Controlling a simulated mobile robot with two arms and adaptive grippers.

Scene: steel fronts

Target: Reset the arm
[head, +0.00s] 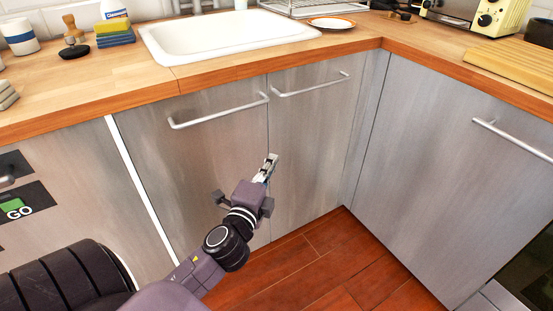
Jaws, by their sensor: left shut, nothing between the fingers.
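My left arm (226,247) comes in from the lower left and reaches toward the steel cabinet doors under the sink. My left gripper (270,160) is at its end, shut and empty. It shows in front of the seam between the two doors, below their handles. I cannot tell how far it is from the doors. My right gripper is not in view.
Closed steel doors with bar handles (219,112) stand ahead and at right (450,170). Above is a wooden counter (210,75) with a white sink (165,52), a plate (332,23) and a cream toaster (465,12). The red-brown floor (320,265) is clear.

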